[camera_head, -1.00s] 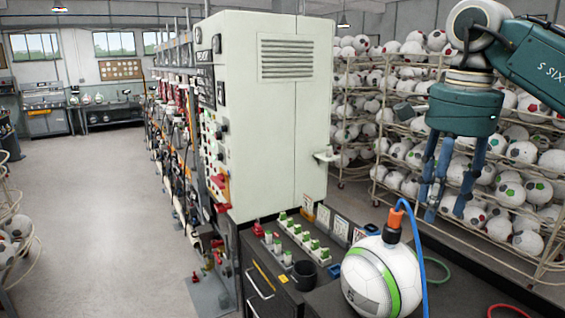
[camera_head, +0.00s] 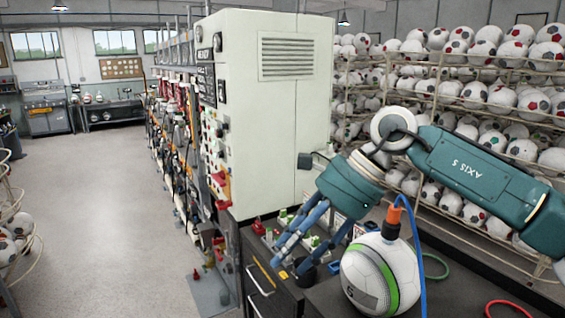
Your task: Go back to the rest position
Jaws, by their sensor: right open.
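My right gripper (camera_head: 292,262) reaches in from the right on a teal arm. Its blue fingers are spread and point down and to the left, over the dark bench beside the control cabinet. I see nothing held between the fingers. A white ball with a green stripe (camera_head: 364,275) sits on the bench to the right of the fingers. An orange fitting (camera_head: 393,222) with a blue hose stands on top of the ball. The fingers partly hide the row of green and white switches and a black cup behind them. My left gripper is not in view.
A tall pale cabinet (camera_head: 265,110) stands behind the bench. Racks full of balls (camera_head: 480,95) fill the right side. A green ring (camera_head: 436,266) and a red ring (camera_head: 508,306) lie on the bench. The floor (camera_head: 100,210) at the left is open.

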